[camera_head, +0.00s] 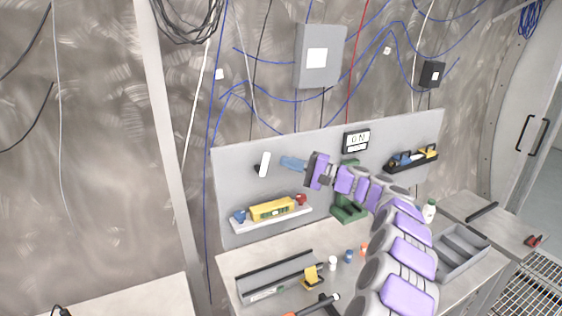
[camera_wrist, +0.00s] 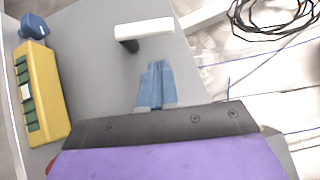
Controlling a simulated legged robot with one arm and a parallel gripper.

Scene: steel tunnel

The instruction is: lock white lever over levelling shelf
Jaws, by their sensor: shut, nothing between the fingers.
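The white lever (camera_head: 264,164) is mounted on the grey back panel, above the levelling shelf (camera_head: 272,218), and stands nearly upright, tilted slightly. In the wrist view the white lever (camera_wrist: 144,29) lies across the top, with a dark pivot under its left end. The shelf carries a yellow level (camera_head: 271,209), which also shows at the left of the wrist view (camera_wrist: 40,93). My gripper (camera_head: 284,162) has blue fingers, shut and empty, pointing left just right of the lever. In the wrist view the fingertips (camera_wrist: 155,66) are below the lever, with a visible gap between them.
A blue knob (camera_head: 239,215) and a red knob (camera_head: 300,200) sit at the shelf's ends. A green holder (camera_head: 348,207) is behind my arm. A black rack (camera_head: 412,159) hangs at right. The workbench (camera_head: 230,262) below holds a long tray (camera_head: 277,276) and several small items.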

